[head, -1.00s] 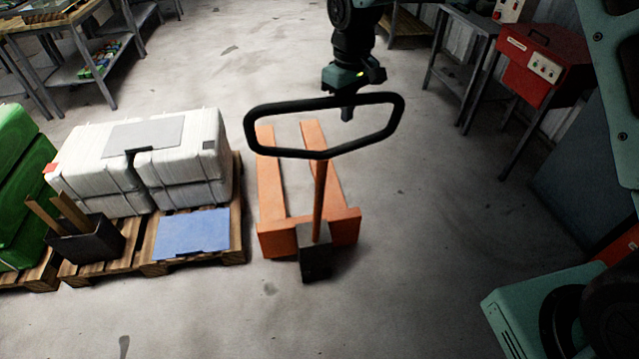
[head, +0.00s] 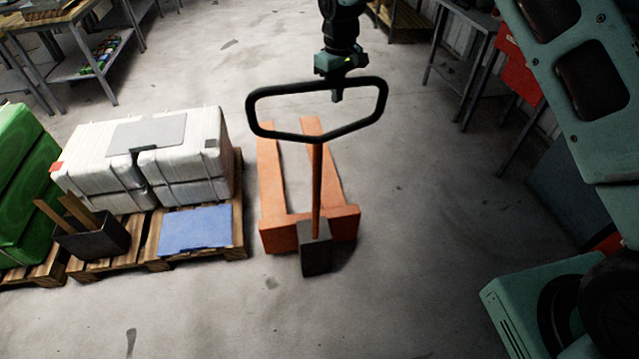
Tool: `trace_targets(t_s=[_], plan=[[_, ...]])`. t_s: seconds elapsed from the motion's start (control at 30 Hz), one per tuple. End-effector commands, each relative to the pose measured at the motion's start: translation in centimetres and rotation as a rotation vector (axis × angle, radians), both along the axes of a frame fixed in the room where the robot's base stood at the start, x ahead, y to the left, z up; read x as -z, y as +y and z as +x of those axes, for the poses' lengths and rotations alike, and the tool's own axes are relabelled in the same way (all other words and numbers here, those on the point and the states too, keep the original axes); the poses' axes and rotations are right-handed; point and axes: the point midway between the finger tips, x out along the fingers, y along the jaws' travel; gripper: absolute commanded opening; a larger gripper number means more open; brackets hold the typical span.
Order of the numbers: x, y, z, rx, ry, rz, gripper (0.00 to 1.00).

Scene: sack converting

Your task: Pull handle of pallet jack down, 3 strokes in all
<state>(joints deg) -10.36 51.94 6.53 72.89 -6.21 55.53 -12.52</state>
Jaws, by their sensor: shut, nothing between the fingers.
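The pallet jack has an orange fork frame (head: 268,190) on the floor and an orange shaft rising from a dark block at its near end. At the top of the shaft is its black loop handle (head: 262,126), standing up with the loop facing me. My gripper (head: 337,96) points down at the loop's top bar, right of its middle. Its fingers are shut with nothing between them, and their tips show just below the bar, inside the loop's outline. I cannot tell whether they touch the bar.
Left of the jack, a wooden pallet (head: 238,215) bears white wrapped bundles (head: 185,170), a blue sheet (head: 195,230) and a dark box (head: 95,240). Green sacks (head: 20,185) stand at far left. Benches and a red machine (head: 520,65) are at back right. Floor before the jack is clear.

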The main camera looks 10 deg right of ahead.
Motion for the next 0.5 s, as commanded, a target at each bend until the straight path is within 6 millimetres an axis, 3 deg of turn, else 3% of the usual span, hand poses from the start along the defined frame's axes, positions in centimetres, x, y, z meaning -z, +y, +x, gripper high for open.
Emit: trace_targets(t_s=[0.2,0.5], plan=[[-0.6,0.1,2.6,-0.001,0.001,0.001,0.0],[-0.4,0.0,2.9,-0.001,0.0,0.0,0.0]])
